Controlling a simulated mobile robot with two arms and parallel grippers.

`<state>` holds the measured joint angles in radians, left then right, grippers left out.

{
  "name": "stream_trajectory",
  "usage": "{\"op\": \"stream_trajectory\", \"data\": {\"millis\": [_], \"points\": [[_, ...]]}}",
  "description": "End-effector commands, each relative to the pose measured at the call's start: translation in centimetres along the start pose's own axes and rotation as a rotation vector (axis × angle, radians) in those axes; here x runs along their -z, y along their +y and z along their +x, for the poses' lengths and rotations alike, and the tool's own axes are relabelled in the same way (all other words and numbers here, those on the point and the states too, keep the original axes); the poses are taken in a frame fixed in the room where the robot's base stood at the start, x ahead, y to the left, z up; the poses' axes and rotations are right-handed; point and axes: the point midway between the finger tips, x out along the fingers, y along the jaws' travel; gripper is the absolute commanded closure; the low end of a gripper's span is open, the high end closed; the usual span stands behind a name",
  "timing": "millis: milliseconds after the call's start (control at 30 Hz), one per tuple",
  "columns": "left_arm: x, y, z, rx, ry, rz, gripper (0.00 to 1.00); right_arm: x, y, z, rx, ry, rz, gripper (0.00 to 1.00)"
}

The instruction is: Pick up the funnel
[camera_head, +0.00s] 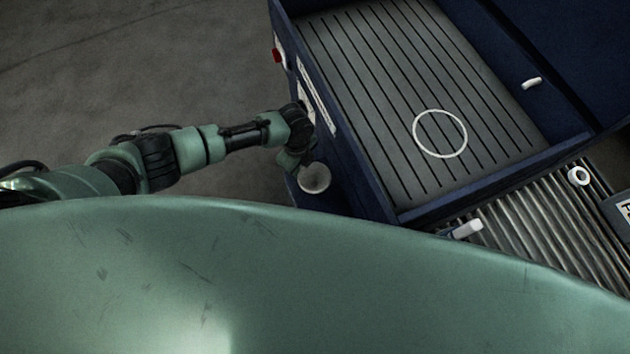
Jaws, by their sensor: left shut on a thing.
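The funnel (314,178) shows as a small pale round cup shape beside the near left side of the dark blue cart. My left gripper (302,164) is at the funnel's upper left edge and is shut on it. The fingers are small and partly hidden by the wrist. Whether the funnel still touches a surface below cannot be told. My right gripper is not in view.
The dark blue cart (349,150) has a grey ribbed top (385,75) with a white ring marking (440,133). A ribbed metal surface (540,230) with a white ring-shaped part (579,176) lies at right. Open concrete floor (130,65) is at upper left.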

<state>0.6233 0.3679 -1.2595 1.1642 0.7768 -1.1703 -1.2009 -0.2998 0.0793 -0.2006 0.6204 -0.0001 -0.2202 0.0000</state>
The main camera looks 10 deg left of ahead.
Motion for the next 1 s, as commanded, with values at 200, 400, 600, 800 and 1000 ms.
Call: {"op": "stream_trajectory", "data": {"millis": [200, 400, 600, 800, 1000], "points": [[0.00, -0.02, -0.02, 0.000, 0.000, 0.000, 1.00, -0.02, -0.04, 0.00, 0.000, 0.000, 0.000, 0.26], [0.00, -0.02, -0.02, 0.000, 0.000, 0.000, 1.00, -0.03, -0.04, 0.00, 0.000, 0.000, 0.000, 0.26], [0.00, -0.02, -0.02, 0.000, 0.000, 0.000, 1.00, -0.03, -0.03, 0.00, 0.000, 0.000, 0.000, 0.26], [0.01, -0.04, -0.04, 0.001, 0.000, 0.000, 1.00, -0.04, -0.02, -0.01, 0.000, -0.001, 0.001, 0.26], [-0.02, -0.09, -0.60, 0.002, 0.001, 0.000, 1.00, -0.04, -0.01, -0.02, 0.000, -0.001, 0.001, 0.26]]}}
